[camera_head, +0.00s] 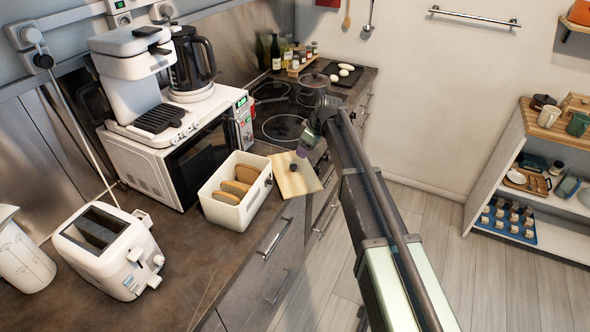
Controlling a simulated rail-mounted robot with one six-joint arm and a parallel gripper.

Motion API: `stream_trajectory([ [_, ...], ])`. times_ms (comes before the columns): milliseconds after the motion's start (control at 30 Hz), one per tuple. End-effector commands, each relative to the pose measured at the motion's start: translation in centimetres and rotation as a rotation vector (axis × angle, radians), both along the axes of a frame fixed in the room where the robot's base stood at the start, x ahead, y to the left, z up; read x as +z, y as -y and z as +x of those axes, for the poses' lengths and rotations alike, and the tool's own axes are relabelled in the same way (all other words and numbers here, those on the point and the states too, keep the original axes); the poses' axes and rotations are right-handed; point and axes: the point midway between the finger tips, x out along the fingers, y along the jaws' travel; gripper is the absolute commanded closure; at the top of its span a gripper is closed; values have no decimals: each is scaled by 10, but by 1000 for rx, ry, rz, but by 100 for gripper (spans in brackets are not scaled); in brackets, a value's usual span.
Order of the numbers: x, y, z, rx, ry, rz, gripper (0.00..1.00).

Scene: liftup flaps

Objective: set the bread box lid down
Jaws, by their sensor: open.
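The bread box (222,211) is a white open-topped box with several bread slices (236,187) standing in it, on the counter. Its lid (299,183) is a light wooden board with a dark round knob (293,167). The lid shows just right of the box, near the counter's front edge. I cannot tell whether it touches the box or how it is supported. My gripper (304,151) is open and just above and right of the knob. Its fingertips are small and partly hidden by my arm, and a small gap to the knob seems to show.
A microwave (147,170) with a coffee maker (133,75) on top stands behind the box. A toaster (105,250) stands front left. Bare counter (185,270) shows in front. A shelf (495,165) stands right.

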Motion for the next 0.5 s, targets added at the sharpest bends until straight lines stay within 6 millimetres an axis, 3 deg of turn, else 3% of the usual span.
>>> stream_trajectory([
  [167, -13, -3, 1, -7, -5, 6, 42],
  [367, -54, -17, 7, -5, -6, 6, 42],
  [500, -56, -21, 8, -5, -5, 7, 42],
])
